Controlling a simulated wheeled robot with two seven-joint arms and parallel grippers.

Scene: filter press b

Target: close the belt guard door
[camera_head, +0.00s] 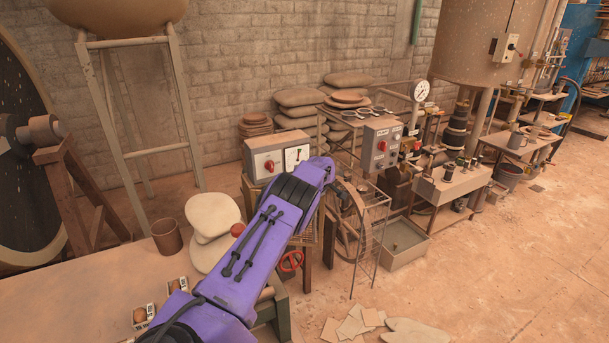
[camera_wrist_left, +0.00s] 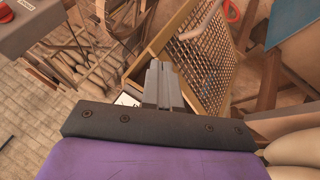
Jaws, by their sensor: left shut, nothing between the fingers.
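The mesh panel in a yellow-brown frame (camera_wrist_left: 205,55), which looks like the belt guard door, stands at a slant in the left wrist view. In the head view my arm hides most of it; a yellowish strip of frame (camera_head: 309,236) shows beside the arm. My left gripper (camera_wrist_left: 161,68) is shut and empty, its fingers close to the panel's left frame edge; I cannot tell whether they touch. In the head view my purple arm hides these fingers. A spoked wheel (camera_head: 345,215) stands right of the arm. My right gripper is not in view.
A grey control box with a gauge (camera_head: 278,160) is just behind my arm. A second switch box (camera_head: 381,145) stands further right. A red handwheel (camera_head: 291,261) is below the arm. Pale sacks (camera_head: 212,222) lie on the bench at left. Floor at right is open.

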